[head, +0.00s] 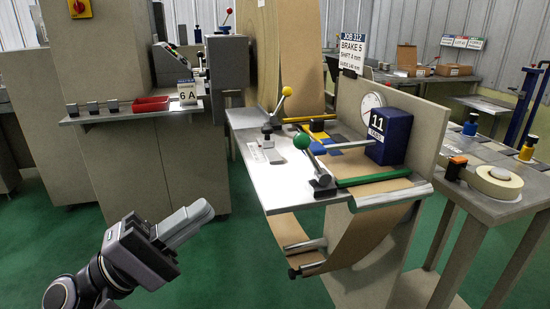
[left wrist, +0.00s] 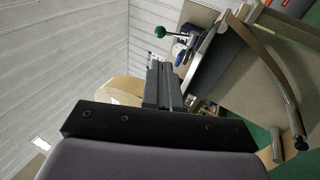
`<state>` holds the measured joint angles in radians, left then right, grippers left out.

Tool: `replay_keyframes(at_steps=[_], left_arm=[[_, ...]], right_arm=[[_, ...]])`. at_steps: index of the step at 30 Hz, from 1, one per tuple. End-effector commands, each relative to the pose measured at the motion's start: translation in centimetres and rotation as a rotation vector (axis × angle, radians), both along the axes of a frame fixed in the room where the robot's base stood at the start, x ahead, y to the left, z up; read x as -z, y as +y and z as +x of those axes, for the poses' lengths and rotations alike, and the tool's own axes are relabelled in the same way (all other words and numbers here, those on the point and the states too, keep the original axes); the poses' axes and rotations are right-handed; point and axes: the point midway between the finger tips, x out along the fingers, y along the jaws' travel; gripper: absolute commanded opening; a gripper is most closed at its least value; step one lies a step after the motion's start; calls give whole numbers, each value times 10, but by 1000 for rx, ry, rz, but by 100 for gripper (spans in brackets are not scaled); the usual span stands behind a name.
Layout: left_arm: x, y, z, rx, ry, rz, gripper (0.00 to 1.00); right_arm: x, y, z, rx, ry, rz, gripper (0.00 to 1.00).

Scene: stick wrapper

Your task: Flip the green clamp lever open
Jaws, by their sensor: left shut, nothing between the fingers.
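The green clamp lever shows in the head view as a green ball (head: 302,141) on a metal arm, standing tilted up from a clamp base (head: 322,181) at the front edge of the machine's metal table. A green bar (head: 372,180) runs right from this base. The green ball (left wrist: 188,33) also shows in the left wrist view, beyond the fingers. My left gripper (head: 206,210) is shut and empty, in front of and below the table, left of the lever and apart from it. Its fingers (left wrist: 164,84) show in the left wrist view. My right gripper is not in view.
A yellow-ball lever (head: 287,91) stands farther back on the same table. A blue box marked 11 (head: 389,136) sits right of the green lever. Brown sheet (head: 366,254) hangs below the table's front. A tape roll (head: 497,182) lies on the right bench. Green floor is free at the left.

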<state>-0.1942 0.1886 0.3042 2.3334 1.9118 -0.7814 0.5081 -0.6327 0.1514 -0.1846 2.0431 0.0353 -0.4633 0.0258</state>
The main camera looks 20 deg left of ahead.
Motion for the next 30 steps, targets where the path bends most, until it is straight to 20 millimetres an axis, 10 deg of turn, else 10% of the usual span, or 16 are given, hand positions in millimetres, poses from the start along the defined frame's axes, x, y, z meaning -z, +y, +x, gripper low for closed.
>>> replay_keyframes(at_steps=[30], left_arm=[[-60, -87, 86, -1, 1, 0, 0]], right_arm=[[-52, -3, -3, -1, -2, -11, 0]])
